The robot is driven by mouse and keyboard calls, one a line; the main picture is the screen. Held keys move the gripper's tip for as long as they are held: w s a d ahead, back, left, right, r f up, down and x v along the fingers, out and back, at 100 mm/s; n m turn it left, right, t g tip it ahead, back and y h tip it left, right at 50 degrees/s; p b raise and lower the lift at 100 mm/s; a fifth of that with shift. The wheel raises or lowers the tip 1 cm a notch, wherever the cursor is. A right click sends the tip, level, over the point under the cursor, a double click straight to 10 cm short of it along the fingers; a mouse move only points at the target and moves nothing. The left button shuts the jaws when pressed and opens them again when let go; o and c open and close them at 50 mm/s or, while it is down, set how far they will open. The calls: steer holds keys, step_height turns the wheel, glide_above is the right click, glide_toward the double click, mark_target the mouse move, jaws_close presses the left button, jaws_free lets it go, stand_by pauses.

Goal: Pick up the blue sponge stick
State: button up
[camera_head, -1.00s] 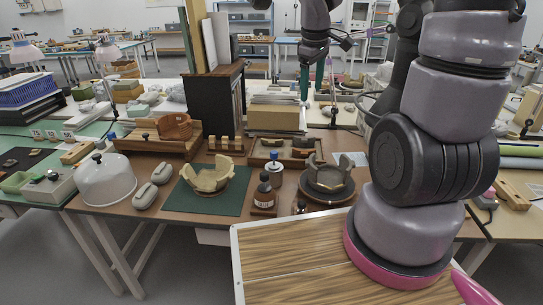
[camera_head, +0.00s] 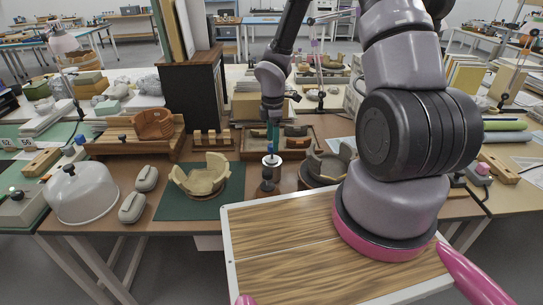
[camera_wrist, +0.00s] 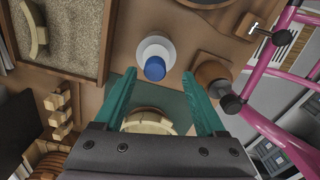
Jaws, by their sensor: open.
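The blue sponge stick (camera_wrist: 155,68) shows as a blue rounded end standing up from a round white pot (camera_wrist: 153,48) in the wrist view. In the head view the blue end (camera_head: 271,158) is small, with my gripper (camera_head: 272,143) directly above it. In the wrist view my gripper (camera_wrist: 158,75) is open, with its teal fingers apart on either side of the blue end. Nothing is between the fingers except the view of the stick below. I cannot tell the exact height gap. The stick's lower part is hidden in the pot.
A sand tray (camera_wrist: 70,30) lies to the left. A partly assembled bowl (camera_head: 200,175) sits on a green mat (camera_head: 225,205). A dark bowl (camera_head: 325,168) stands right of the pot.

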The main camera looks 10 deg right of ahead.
mark_target(272, 152)
steer(key=shift+w+f, duration=0.2)
steer(key=shift+f, duration=1.3)
steer(key=shift+w+f, duration=0.15)
steer(key=shift+f, duration=1.3)
steer(key=c, duration=1.1)
